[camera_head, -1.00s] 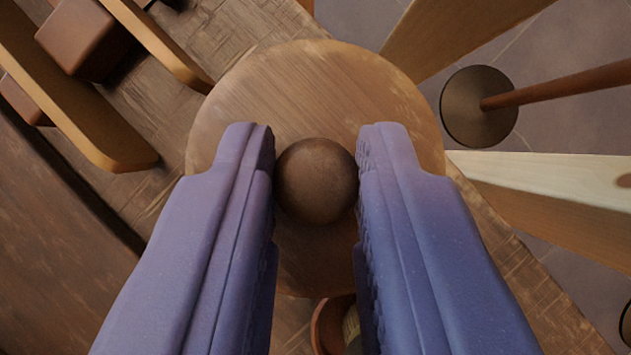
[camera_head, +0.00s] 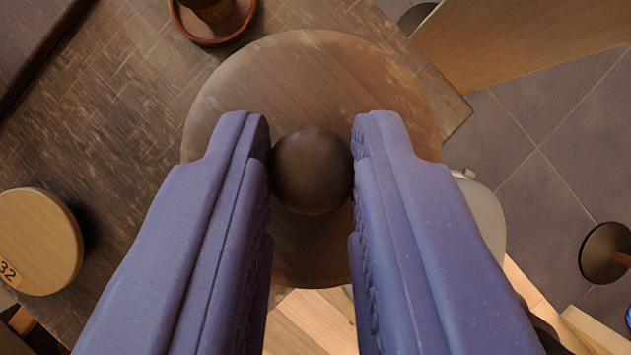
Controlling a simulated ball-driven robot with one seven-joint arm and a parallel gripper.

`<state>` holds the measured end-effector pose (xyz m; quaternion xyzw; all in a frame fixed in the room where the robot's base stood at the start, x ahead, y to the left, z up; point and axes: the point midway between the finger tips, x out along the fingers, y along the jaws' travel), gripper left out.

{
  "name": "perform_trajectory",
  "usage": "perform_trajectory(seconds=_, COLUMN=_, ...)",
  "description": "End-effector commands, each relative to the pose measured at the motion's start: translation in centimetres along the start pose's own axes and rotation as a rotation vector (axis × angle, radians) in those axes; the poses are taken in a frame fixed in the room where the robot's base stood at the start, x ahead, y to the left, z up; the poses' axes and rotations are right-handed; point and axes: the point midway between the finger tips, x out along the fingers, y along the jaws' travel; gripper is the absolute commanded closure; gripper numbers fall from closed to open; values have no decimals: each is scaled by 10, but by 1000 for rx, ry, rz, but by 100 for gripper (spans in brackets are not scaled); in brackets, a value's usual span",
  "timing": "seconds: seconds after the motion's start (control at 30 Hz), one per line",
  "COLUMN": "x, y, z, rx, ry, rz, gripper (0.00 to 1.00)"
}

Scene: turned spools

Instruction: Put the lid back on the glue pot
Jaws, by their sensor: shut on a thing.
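The lid (camera_head: 310,65) is a round, flat wooden disc with a dark brown ball knob (camera_head: 311,172) at its middle. My gripper (camera_head: 311,150) has its two purple fingers shut on the knob, one on each side. The lid is held face-on below the camera and hides much of what lies under it. A pale grey rounded thing (camera_head: 488,215) with a small tab shows past the lid's right edge, partly behind the right finger. It may be the glue pot, but I cannot tell.
The dark wooden tabletop (camera_head: 120,120) has a corner at right, with grey floor tiles (camera_head: 520,130) beyond. A wooden disc (camera_head: 38,240) marked 32 lies at left. A reddish-brown dish (camera_head: 212,35) stands at top. Pale boards (camera_head: 315,318) show below; a plank (camera_head: 520,40) is upper right.

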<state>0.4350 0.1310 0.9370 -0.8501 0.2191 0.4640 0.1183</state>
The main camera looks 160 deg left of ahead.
Motion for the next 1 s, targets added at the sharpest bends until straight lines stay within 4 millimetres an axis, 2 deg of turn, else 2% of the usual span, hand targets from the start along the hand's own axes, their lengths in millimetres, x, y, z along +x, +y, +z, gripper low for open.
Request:
perform_trajectory(seconds=0.27, x=14, y=0, z=10, rx=1, ry=0, rz=1, gripper=100)
perform_trajectory(seconds=0.7, x=50, y=0, z=33, rx=0, ry=0, rz=1, gripper=100)
perform_trajectory(seconds=1.0, x=54, y=0, z=35, rx=1, ry=0, rz=1, gripper=100)
